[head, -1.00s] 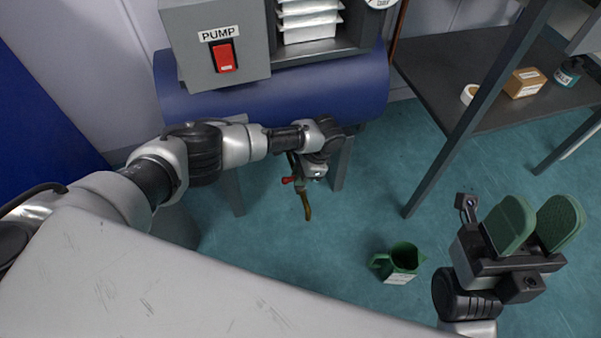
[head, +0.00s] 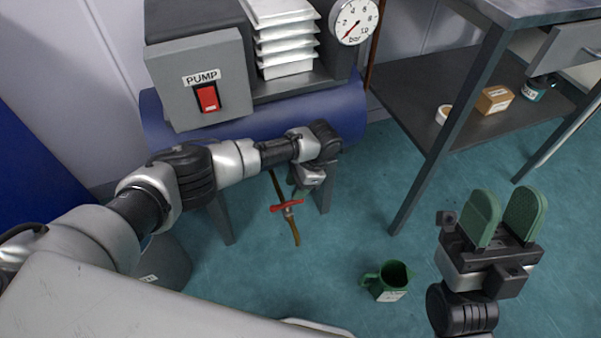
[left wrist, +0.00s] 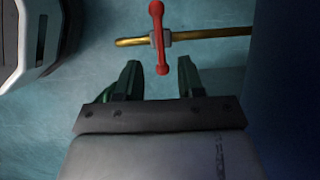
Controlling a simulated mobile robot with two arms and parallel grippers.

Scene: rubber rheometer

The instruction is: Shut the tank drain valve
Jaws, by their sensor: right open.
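The drain valve has a red handle (head: 287,206) on a thin brass pipe (head: 295,232) below the blue tank (head: 345,115). In the head view the handle lies crosswise to the pipe. My left gripper (head: 303,190) is just above and beside the handle, partly seen. In the left wrist view my left gripper (left wrist: 160,75) is open with nothing clasped. There the red handle (left wrist: 158,38) stands crosswise to the brass pipe (left wrist: 215,33), its near end in line with the gap between the fingers. I cannot tell the depth between them. My right gripper (head: 503,215) is open and empty, away at the right.
A green jug (head: 388,281) stands on the floor to the right of the valve. Tank legs (head: 322,198) flank the valve area. The grey pump box (head: 203,80) and pressure gauge (head: 353,20) are above. A dark shelf (head: 450,120) is at right. The floor between is clear.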

